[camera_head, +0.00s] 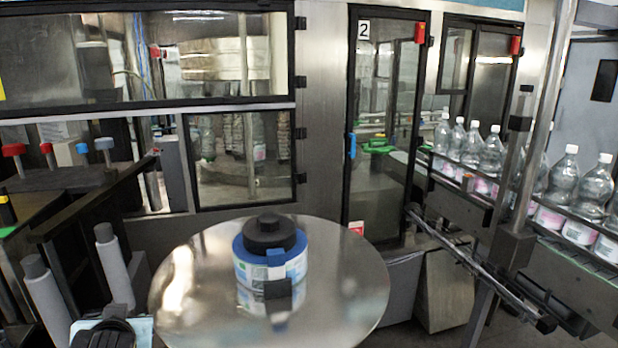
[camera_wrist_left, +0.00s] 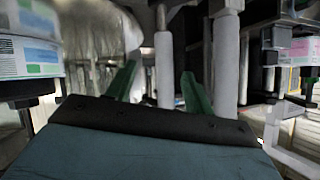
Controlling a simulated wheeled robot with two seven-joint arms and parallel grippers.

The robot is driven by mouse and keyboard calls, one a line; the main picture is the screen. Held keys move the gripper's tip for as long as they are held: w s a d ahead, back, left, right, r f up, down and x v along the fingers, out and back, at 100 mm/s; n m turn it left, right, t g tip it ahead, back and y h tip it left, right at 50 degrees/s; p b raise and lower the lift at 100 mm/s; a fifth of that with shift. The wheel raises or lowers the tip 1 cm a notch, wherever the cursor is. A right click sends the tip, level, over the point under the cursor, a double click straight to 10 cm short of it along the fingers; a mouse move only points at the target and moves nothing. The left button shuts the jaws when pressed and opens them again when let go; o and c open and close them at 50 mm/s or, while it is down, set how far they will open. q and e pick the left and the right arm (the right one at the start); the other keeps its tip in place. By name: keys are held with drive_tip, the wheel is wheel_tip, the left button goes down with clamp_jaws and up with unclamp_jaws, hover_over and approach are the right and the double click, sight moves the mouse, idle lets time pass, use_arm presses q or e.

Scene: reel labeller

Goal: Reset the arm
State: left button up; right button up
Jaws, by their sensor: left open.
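A label reel (camera_head: 270,262), white with blue bands and a black hub on top, sits on the round shiny metal plate (camera_head: 340,275) in the head view. In the left wrist view, part of what looks like a labelled reel (camera_wrist_left: 32,58) shows at the upper left, beside my gripper. My left gripper (camera_wrist_left: 158,72) shows in the wrist view as two green fingers spread apart, with nothing between them. Light grey rollers (camera_wrist_left: 226,60) stand beyond the fingers. My right gripper is in neither view.
Grey rollers (camera_head: 115,268) and a dark machine frame (camera_head: 75,215) stand left of the plate. A conveyor (camera_head: 460,200) with several clear bottles (camera_head: 563,178) runs along the right. A glazed machine cabinet (camera_head: 318,130) closes off the back.

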use_arm(q)
drive_tip(key=s+d+f+m+g+h, duration=0.2)
drive_tip(key=s+d+f, duration=0.25)
drive_tip(key=s, duration=0.45)
drive_tip(key=s+d+f+m+g+h, duration=0.2)
drive_tip(key=s+d+f+h, duration=0.15)
drive_tip(key=s+f, duration=0.35)
drive_tip(key=s+d+f+m+g+h, duration=0.15)
drive_tip(key=s+d+f, duration=0.3)
drive_tip(key=s, duration=0.55)
wheel_tip(320, 180, down, 33)
drive_tip(key=s+g+b, duration=0.2)
drive_tip(key=b, duration=0.6)
drive_tip(key=s+a+f+b, duration=0.1)
drive_tip(key=s+f+b, duration=0.2)
drive_tip(key=s+f, duration=0.5)
drive_tip(key=s+a+f+g+b, duration=0.1)
drive_tip(key=s+f+b, duration=0.3)
drive_tip(key=s+f, duration=0.4)
wheel_tip(320, 180, down, 5)
drive_tip(key=shift+a+f, duration=0.15)
drive_tip(key=shift+f, duration=0.05)
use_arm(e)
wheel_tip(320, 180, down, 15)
